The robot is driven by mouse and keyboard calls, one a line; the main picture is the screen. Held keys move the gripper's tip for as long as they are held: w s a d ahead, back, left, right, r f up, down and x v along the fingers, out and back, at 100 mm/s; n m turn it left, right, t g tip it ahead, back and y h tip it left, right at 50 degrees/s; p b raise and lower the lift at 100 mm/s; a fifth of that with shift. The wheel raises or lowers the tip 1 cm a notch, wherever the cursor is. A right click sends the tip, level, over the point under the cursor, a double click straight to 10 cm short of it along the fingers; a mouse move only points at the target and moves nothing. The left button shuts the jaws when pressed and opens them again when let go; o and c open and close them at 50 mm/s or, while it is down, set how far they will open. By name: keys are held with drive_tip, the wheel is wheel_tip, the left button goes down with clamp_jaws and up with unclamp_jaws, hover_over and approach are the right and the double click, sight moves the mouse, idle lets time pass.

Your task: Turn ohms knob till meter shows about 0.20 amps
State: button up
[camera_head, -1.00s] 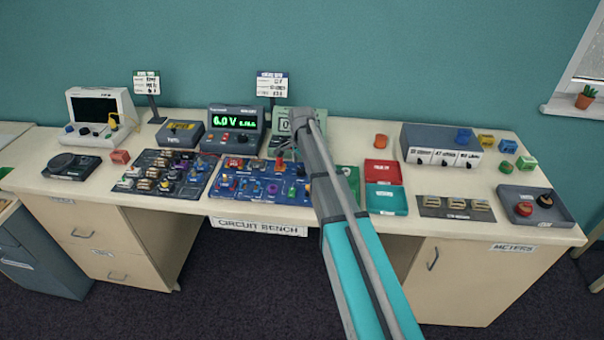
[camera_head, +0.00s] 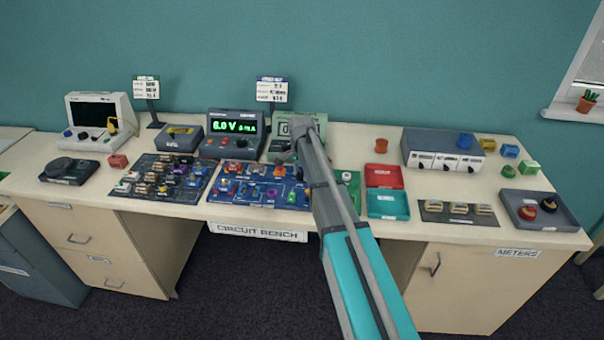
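The dark power unit (camera_head: 235,145) at the back of the bench shows green digits, "6.0 V", with a smaller reading beside it too blurred to read surely. A pale green meter (camera_head: 290,119) stands to its right, partly hidden by my arm, and its display is mostly covered. My gripper (camera_head: 284,156) points down in front of this meter, above the back right part of the blue circuit board (camera_head: 243,190). The ohms knob cannot be made out; my gripper and arm hide that area. The fingers are too small to show whether they are open or shut, or touching anything.
A dark board of small parts (camera_head: 158,190) lies left of the blue board. A red tray (camera_head: 384,175) and a teal tray (camera_head: 387,206) lie right of my arm. A grey box with white panels (camera_head: 420,145) stands back right. Sign stands rise behind the instruments.

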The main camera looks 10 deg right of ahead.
clamp_jaws()
drive_tip(key=shift+n, duration=1)
drive_tip(key=o, duration=0.6)
unclamp_jaws()
drive_tip(key=shift+c, duration=0.2)
drive_tip(key=shift+r, duration=0.1)
